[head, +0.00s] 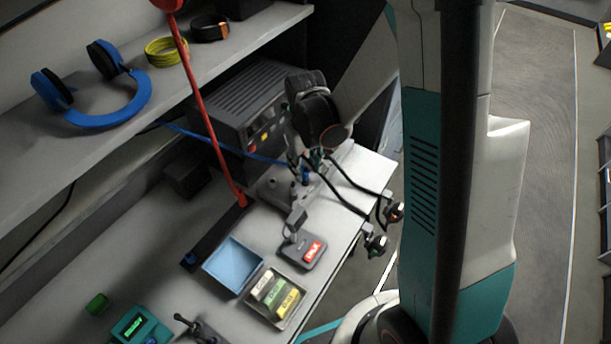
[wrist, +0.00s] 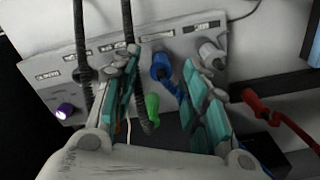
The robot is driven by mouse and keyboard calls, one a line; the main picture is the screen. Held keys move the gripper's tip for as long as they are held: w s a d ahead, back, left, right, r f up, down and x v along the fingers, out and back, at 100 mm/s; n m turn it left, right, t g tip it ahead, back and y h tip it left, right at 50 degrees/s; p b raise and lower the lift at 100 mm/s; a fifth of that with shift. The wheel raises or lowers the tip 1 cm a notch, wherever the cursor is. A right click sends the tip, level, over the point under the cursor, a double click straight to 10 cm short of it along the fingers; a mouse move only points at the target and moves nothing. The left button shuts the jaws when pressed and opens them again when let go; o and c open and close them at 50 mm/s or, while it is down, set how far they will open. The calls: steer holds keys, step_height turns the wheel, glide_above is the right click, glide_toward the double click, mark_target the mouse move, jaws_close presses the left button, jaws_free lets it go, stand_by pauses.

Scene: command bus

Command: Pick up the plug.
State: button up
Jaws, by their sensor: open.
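Several plug-like ends show, and I cannot tell which one the task means. In the wrist view a blue plug (wrist: 161,67) with a blue cable sits at the grey socket panel (wrist: 140,62), between my open fingers as seen from the camera. A green end (wrist: 152,109) lies nearer, also between them in the picture. A red plug (wrist: 259,100) on a red cable lies to the right, outside the fingers. My gripper (wrist: 166,92) is open, with teal finger pads, and nothing is clearly held. In the head view my gripper (head: 315,158) is above the panel, with the blue plug (head: 305,175) just below it.
Two black cables hang over the bench edge with orange-ringed ends (head: 394,212). A thick red cable (head: 205,110) crosses in front of a shelf holding blue headphones (head: 128,105). A grey device (head: 245,100), blue tray (head: 233,266) and block tray (head: 274,298) stand nearby.

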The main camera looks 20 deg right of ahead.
step_height(320, 180, down, 3)
steer(key=shift+r+b, duration=0.1)
steer(key=shift+b, duration=0.25)
steer(key=c, duration=0.9)
steer(key=shift+r, duration=0.1)
steer(key=shift+c, duration=0.2)
step_height(320, 180, up, 20)
steer(key=p, duration=0.6)
steer(key=shift+a, duration=0.1)
